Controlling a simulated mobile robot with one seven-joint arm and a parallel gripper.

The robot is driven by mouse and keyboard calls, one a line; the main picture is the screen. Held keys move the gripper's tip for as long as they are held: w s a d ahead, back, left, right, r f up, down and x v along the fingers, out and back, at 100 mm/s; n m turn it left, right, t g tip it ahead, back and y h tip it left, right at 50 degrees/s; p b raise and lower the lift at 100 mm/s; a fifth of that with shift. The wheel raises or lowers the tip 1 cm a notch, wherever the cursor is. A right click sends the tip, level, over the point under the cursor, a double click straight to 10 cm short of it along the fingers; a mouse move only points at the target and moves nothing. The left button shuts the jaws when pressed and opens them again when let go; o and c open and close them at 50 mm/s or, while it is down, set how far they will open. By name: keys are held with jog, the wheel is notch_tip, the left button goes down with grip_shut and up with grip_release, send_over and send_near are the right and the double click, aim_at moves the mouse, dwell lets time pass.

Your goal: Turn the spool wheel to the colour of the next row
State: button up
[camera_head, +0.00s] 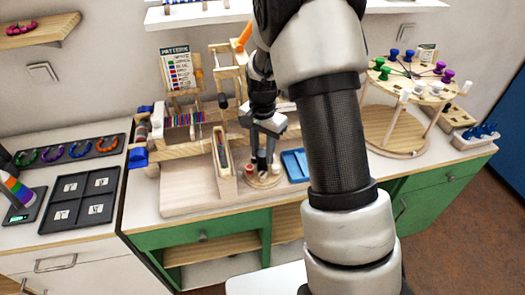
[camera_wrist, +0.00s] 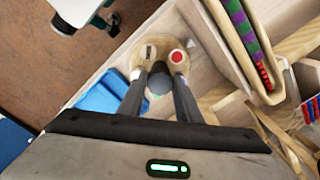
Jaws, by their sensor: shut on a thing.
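A small round wooden wheel (camera_head: 263,181) stands on the wooden base of the bead loom, left of my forearm. My gripper (camera_head: 262,163) points down over the wheel. In the wrist view my gripper (camera_wrist: 160,76) is shut on a dark upright knob (camera_wrist: 159,72) at the wheel's middle. The fingers hide the near part of the wheel. The pattern card (camera_head: 177,68) stands behind the loom, its rows too small to read.
A long narrow tray of beads (camera_head: 222,155) lies close left of the wheel; a blue tray (camera_head: 295,165) lies right. A round two-level stand (camera_head: 395,130) with coloured pegs is at the right. A dark divided tray (camera_head: 82,200) is at the left. My forearm hides the middle.

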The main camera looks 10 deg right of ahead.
jog(key=n+b, duration=0.1)
jog(key=n, duration=0.5)
jog(key=shift+n, duration=0.4)
jog(key=n, duration=0.6)
jog(key=shift+n, duration=0.3)
jog(key=o, duration=1)
jog(key=shift+o, duration=0.2)
jog(key=shift+r, duration=0.15)
notch_tip(320, 180, up, 17)
jog(key=p, duration=0.1)
jog(key=shift+r, duration=0.15)
